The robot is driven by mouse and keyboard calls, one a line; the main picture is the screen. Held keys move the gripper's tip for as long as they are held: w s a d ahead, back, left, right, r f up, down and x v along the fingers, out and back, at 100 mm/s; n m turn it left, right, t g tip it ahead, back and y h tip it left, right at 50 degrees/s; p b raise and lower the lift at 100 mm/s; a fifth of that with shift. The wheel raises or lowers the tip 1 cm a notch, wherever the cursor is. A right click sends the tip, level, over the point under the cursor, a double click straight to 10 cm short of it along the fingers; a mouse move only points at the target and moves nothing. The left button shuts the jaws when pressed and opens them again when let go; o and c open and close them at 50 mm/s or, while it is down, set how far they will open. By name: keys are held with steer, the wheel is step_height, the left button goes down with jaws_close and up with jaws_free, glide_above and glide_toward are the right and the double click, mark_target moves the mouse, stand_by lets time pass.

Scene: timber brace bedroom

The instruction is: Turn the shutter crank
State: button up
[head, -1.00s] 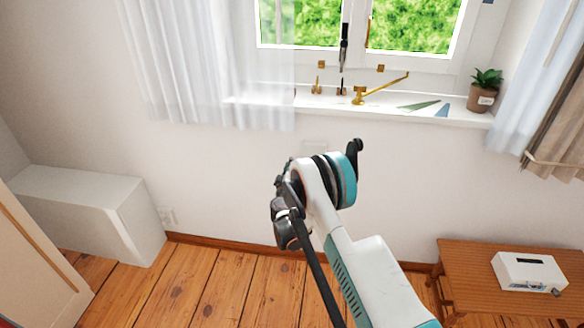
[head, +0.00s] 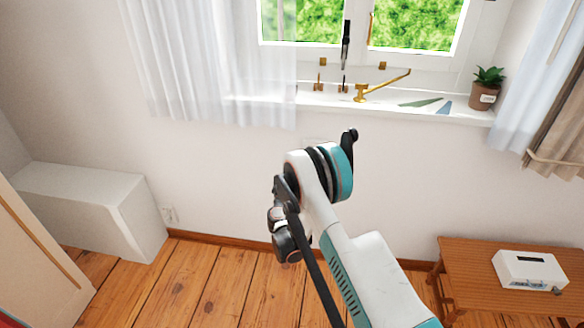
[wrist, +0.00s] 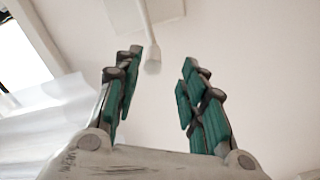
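In the wrist view, a slim white rod with a thicker end (wrist: 152,66) hangs from a pale flat piece at the top; it looks like the shutter crank, though I cannot be sure. My gripper (wrist: 161,58) is open, with dark-jointed, green-padded fingers wide apart. The rod's end appears between the fingertips, nearer the left one, and no contact shows. Its distance in depth is unclear. In the head view my arm reaches toward the wall below the window; the fingers cannot be made out, and no white rod shows clearly.
The window sill (head: 440,113) holds a brass crank-shaped fitting (head: 385,87) and a potted plant (head: 487,88). A dark handle (head: 346,40) is on the window. A white curtain (head: 200,70) hangs left. A wooden table (head: 460,265) with a white box (head: 530,268) stands right; a white cabinet (head: 90,205) left.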

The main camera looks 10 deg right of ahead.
steer(key=shift+v, duration=1.05)
steer(key=shift+c, duration=0.6)
